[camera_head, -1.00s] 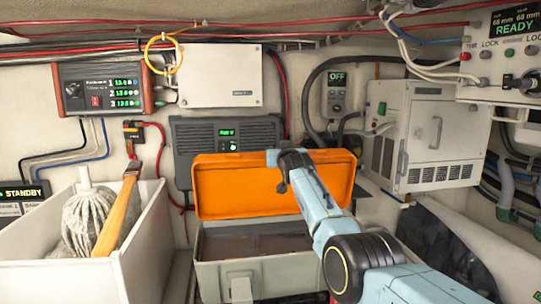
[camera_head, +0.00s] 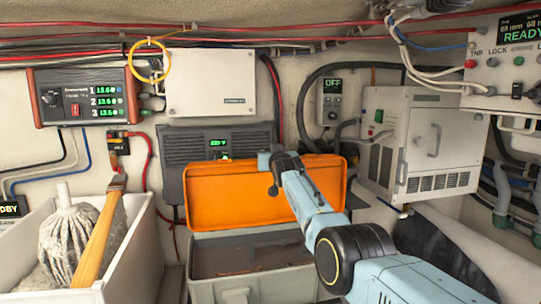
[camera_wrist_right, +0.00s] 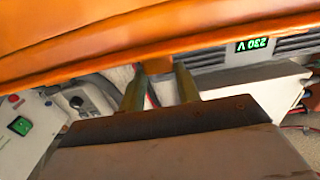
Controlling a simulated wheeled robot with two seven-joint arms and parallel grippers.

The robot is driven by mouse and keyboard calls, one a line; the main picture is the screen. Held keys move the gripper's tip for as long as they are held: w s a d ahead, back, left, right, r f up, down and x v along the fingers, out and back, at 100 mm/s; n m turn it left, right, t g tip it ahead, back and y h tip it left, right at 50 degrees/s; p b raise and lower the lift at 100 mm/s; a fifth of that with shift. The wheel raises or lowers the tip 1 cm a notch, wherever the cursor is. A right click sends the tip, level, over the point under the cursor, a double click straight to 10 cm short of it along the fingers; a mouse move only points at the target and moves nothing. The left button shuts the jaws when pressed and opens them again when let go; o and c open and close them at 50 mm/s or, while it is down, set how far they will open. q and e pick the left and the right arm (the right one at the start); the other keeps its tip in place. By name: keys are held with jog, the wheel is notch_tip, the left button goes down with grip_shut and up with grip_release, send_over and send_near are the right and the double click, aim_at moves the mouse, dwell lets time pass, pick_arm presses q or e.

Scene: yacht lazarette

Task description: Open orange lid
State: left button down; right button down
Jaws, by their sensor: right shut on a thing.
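The orange lid (camera_head: 235,198) stands raised, roughly upright, at the back of a grey box (camera_head: 208,290). The box's dark brown inside shows below the lid. My right arm reaches in from the right, and its gripper (camera_head: 272,178) is at the lid's upper edge. In the right wrist view the two fingers of my right gripper (camera_wrist_right: 160,88) are shut on a small orange part at the lid's edge (camera_wrist_right: 150,35). In the head view the wrist hides part of the lid, and the fingertips are hard to make out. My left gripper is not in view.
A white bin (camera_head: 135,262) with a mop (camera_head: 68,240) and a wooden handle (camera_head: 100,235) stands left of the box. A dark grey unit (camera_head: 170,147) is on the wall close behind the lid. A white cabinet (camera_head: 395,160) stands to the right.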

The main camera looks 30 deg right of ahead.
jog(key=shift+r, duration=0.25)
jog(key=c, duration=1.2)
grip_release()
jog(key=shift+o, duration=1)
jog(key=shift+f, duration=0.35)
jog(key=b+v, duration=0.2)
jog(key=v, duration=1.1)
jog(key=shift+b, duration=0.3)
jog(key=shift+s, duration=0.15)
